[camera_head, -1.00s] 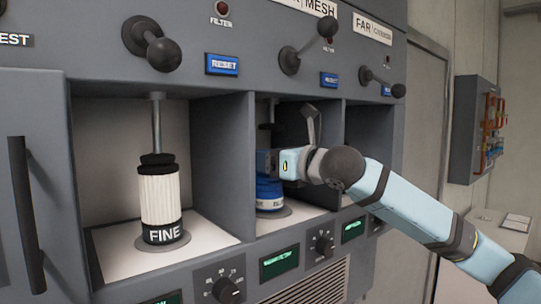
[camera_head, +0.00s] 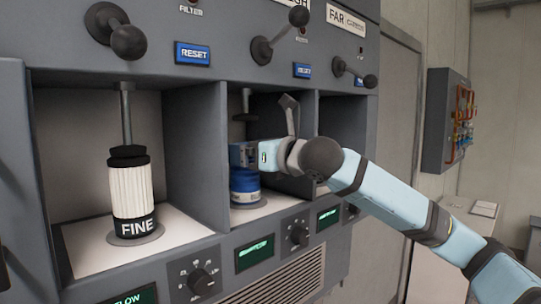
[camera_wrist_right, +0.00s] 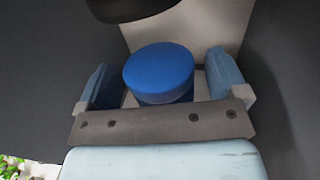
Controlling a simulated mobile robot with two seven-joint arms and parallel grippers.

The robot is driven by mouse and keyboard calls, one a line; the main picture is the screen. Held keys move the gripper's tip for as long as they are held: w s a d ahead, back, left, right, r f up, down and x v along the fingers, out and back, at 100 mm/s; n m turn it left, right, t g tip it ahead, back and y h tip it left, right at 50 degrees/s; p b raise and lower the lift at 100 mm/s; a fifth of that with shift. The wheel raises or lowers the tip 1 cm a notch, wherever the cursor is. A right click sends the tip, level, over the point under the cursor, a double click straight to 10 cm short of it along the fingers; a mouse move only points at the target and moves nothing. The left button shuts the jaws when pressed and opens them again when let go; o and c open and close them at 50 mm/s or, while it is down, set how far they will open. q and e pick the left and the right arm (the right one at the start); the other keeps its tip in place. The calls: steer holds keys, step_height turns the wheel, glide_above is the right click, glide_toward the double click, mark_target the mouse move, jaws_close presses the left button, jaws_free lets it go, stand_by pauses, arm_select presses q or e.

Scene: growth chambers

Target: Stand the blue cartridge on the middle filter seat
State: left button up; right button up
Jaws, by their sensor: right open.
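The blue cartridge (camera_head: 244,187) stands upright in the middle bay, on the round middle filter seat (camera_head: 262,203). Only a little of the seat's rim shows. My right gripper (camera_head: 243,154) reaches into this bay from the right, at the cartridge's upper part, and hides its top in the head view. In the right wrist view the cartridge's round blue top (camera_wrist_right: 160,68) lies between the two fingers of the open gripper (camera_wrist_right: 160,80). A gap shows on each side. My left gripper is not in view.
A white FINE cartridge (camera_head: 132,190) stands in the left bay under a plunger rod (camera_head: 126,112). Grey partitions (camera_head: 196,150) bound the middle bay. A dark plunger head (camera_wrist_right: 130,8) hangs over the blue cartridge. Lever knobs (camera_head: 299,17) stick out above.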

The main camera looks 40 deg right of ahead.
steer(key=b+v, duration=0.3)
steer(key=v, duration=0.8)
steer(key=shift+s, duration=0.2)
